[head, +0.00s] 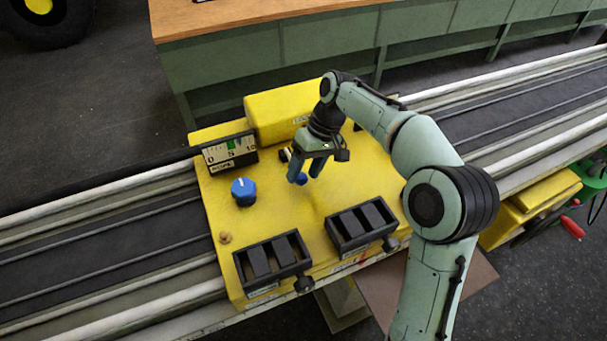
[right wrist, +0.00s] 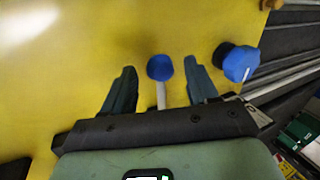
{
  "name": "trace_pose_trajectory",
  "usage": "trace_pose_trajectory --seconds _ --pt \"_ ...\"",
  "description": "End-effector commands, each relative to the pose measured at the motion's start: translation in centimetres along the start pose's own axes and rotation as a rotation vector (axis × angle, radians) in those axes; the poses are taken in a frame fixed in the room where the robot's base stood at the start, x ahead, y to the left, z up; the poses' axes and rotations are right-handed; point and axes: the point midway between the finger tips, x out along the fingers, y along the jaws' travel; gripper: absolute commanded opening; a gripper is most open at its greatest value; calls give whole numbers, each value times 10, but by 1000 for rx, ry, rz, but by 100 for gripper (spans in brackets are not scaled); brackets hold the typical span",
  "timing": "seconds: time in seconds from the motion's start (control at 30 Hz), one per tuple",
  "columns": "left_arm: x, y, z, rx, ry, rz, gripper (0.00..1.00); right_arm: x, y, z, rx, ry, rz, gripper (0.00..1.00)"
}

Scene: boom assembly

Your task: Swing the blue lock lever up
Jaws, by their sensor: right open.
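The blue lock lever shows in the right wrist view as a round blue tip (right wrist: 160,67) on a pale stem (right wrist: 161,96). The lower stem is hidden behind my gripper's body. In the head view its blue tip (head: 301,178) shows small beside my fingers, on the yellow panel (head: 285,220). My right gripper (head: 308,172) points down at the panel and is open. In the right wrist view the tip lies between its two dark fingers, with a visible gap on each side. I cannot tell the exact height between fingers and lever. My left gripper is out of view.
A blue dial knob (head: 243,192) stands left of the gripper, below a gauge (head: 230,150). Two black slotted boxes (head: 272,259) (head: 361,225) sit at the panel's front. A raised yellow block (head: 282,110) stands behind. The panel between knob and boxes is clear.

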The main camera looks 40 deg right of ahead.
Motion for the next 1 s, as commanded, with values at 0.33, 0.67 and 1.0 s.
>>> trace_pose_trajectory --seconds 0.33,0.67,1.0 --pt "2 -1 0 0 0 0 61 11 0 0 0 1 0 58" --pt "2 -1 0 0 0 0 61 10 0 0 0 1 0 0" --pt "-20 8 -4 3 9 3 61 2 -4 -2 17 -42 -8 0"
